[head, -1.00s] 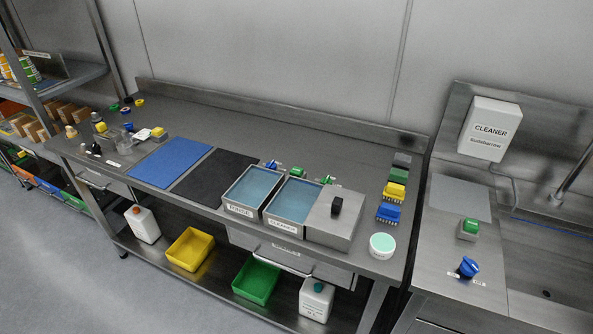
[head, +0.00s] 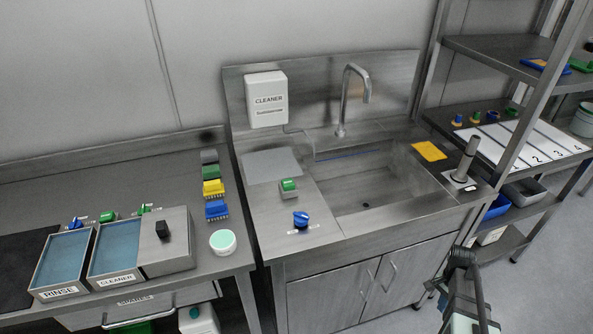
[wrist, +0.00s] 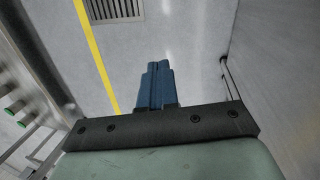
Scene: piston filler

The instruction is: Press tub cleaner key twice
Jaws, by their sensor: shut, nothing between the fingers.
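The tub labelled CLEANER (head: 118,281) stands on the left bench in the head view, holding blue liquid. A green key-like part (head: 108,216) sits at its back edge, and a second green part (head: 145,209) is just right of it. A white dispenser also labelled CLEANER (head: 268,100) hangs above the sink unit. A green button on a grey box (head: 288,186) stands on the sink's drainboard. My gripper (wrist: 157,66) is shut and empty in the wrist view, over grey floor with a yellow line. It is away from all these parts.
A RINSE tub (head: 59,291) with a blue part (head: 76,223) is left of the cleaner tub; a steel box (head: 163,253) is right. A blue knob (head: 301,219) is in front of the green button. The sink (head: 371,190) and shelves (head: 500,55) lie right.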

